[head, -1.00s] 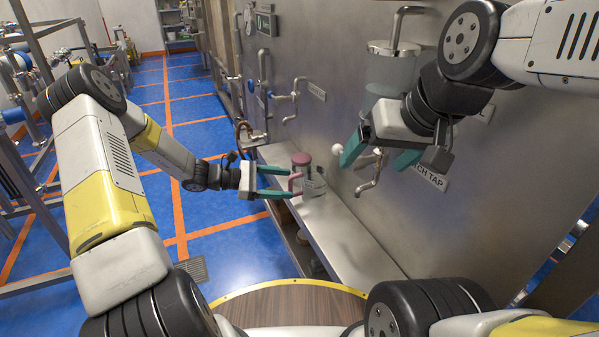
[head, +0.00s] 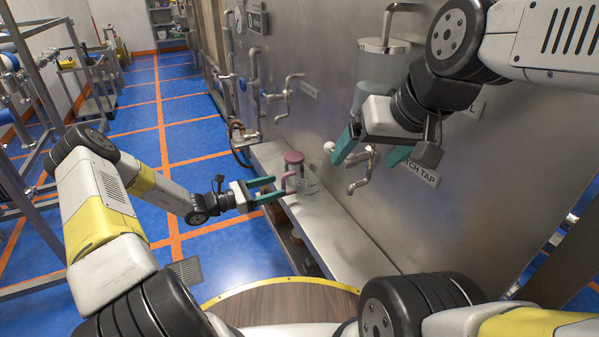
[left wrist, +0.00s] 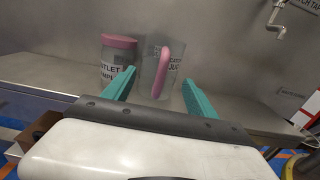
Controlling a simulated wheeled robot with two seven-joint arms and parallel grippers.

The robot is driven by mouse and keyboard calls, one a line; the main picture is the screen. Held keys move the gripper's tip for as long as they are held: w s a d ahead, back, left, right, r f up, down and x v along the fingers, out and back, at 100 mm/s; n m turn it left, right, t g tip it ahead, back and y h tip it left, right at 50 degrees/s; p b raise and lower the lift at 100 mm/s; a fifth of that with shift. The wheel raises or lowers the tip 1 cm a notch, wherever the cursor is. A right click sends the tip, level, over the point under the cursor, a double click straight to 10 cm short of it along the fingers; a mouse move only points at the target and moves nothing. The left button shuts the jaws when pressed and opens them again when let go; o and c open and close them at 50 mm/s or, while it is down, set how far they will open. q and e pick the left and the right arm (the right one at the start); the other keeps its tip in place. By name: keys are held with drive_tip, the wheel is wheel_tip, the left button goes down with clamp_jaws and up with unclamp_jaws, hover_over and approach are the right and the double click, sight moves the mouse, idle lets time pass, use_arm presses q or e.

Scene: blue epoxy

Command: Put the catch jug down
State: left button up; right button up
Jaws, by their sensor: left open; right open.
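The catch jug (head: 309,184) is clear with a pink handle and stands upright on the steel ledge (head: 335,232). In the left wrist view the jug (left wrist: 152,73) shows its handle toward me and part of its label. My left gripper (head: 278,187) is open at the handle side of the jug. In the left wrist view the handle appears between its fingertips (left wrist: 158,80); whether they touch it I cannot tell. My right gripper (head: 367,153) is open beside the catch tap (head: 362,178), near a white ball knob (head: 329,147).
A pink-lidded jar (left wrist: 117,60) labelled as an outlet sample stands close beside the jug; its lid (head: 294,157) shows behind the jug in the head view. The steel wall (head: 460,240) rises behind the ledge. The near ledge is clear.

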sight(293, 190)
use_arm(q)
drive_tip(key=x, duration=0.7)
drive_tip(key=shift+d+r, duration=0.15)
drive_tip(key=shift+d, duration=0.05)
clamp_jaws()
idle(1.2)
